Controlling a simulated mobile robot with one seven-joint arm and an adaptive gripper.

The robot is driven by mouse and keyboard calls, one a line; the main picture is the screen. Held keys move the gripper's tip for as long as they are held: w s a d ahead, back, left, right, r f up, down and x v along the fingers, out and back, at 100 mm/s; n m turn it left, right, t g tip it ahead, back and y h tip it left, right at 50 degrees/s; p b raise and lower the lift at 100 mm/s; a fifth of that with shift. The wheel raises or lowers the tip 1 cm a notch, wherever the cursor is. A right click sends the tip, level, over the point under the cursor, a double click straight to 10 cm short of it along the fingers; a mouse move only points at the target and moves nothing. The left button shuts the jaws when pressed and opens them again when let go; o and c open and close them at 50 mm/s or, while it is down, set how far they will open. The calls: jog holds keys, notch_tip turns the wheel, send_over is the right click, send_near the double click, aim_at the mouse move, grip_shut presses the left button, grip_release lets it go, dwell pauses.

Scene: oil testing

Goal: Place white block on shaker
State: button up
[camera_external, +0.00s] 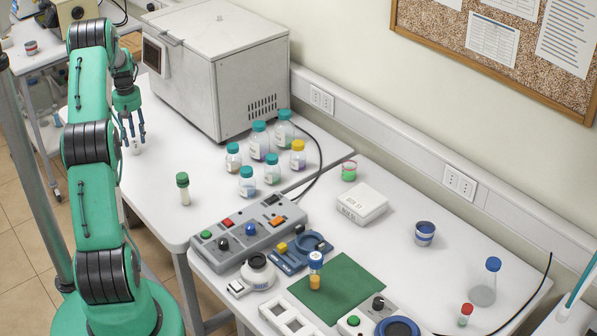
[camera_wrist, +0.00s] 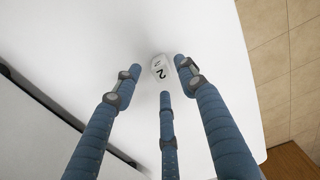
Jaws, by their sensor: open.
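My gripper (camera_external: 131,132) has three blue fingers, spread open, pointing down over the left end of the white table.
A large grey machine (camera_external: 215,75) stands behind my gripper. Several capped bottles (camera_external: 258,141) and a green-capped vial (camera_external: 184,188) stand to the right. A grey control box (camera_external: 247,232), a blue device (camera_external: 300,252), a green mat (camera_external: 345,288) and a white box (camera_external: 362,204) lie farther right.

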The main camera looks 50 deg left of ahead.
aim_at(135, 141)
notch_tip(135, 141, up, 9)
jog(key=shift+p, duration=0.45)
dwell(0.5)
dwell(0.4)
